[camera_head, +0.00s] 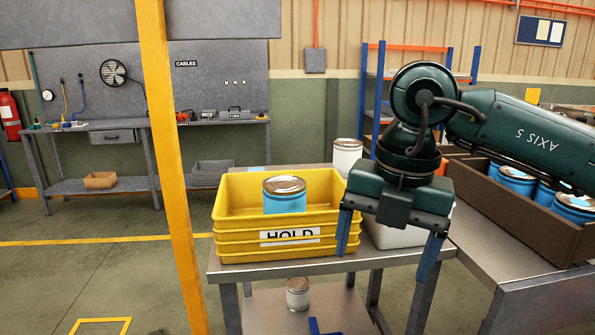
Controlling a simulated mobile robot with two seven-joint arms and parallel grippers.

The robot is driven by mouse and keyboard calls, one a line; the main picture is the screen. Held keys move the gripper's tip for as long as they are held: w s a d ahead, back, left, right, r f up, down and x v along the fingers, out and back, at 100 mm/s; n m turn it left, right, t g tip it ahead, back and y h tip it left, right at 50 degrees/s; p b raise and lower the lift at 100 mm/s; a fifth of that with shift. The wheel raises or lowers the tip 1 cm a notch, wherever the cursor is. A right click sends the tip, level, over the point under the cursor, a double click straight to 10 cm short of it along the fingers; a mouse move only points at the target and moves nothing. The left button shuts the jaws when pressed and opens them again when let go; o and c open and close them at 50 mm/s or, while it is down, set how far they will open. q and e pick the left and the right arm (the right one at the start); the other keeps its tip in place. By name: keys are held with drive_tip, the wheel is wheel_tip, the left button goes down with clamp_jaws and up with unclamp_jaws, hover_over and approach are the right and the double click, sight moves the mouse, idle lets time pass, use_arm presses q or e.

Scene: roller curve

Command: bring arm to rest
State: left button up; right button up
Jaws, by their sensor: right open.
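My right gripper (387,245) hangs from the dark green arm that comes in from the right. Its two blue fingers are wide apart with nothing held between them. It appears in front of the right end of the yellow HOLD crate stack (235,226) and the table edge. I cannot tell whether the near finger touches the crates. A blue-banded can (284,196) stands upright in the top crate. My left gripper cannot be made out.
A brown tray (507,213) of blue-banded cans is at right. A white can (347,156) stands behind the crates. Another can (297,293) sits on the lower shelf. A white container (394,237) is partly hidden behind the gripper. A yellow post (172,170) stands left.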

drive_tip(key=s+a+f+n+g+y, duration=0.45)
drive_tip(key=s+a+g+y, duration=0.3)
drive_tip(key=a, duration=0.55)
drive_tip(key=s+a+r+m+y, duration=0.1)
drive_tip(key=a+r+m+y, duration=0.3)
drive_tip(key=y, duration=0.7)
drive_tip(key=w+d+f+m+t+h, duration=0.2)
drive_tip(key=w+d+f+m+t, duration=0.4)
drive_tip(key=m+t, duration=0.55)
drive_tip(key=w+d+f+m+t+h, duration=0.2)
drive_tip(key=w+f+m+t, duration=0.2)
drive_tip(key=f+m+t, duration=0.5)
drive_tip(key=s+d+f+m+t+h, duration=0.1)
drive_tip(key=s+d+f+m+h, duration=0.1)
drive_tip(key=d+f+m+h, duration=0.45)
drive_tip(key=s+d+f+m+t+h, duration=0.1)
drive_tip(key=s+f+h, duration=0.15)
drive_tip(key=f, duration=0.65)
drive_tip(key=s+d+f+m+g+h, duration=0.1)
drive_tip(key=s+d+f+g+h, duration=0.2)
drive_tip(key=s+f, duration=0.6)
wheel_tip(320, 180, down, 3)
drive_tip(key=d+g, duration=0.2)
drive_tip(key=shift+s+d+r, duration=0.2)
drive_tip(key=shift+s+d, duration=0.15)
drive_tip(key=shift+s, duration=0.05)
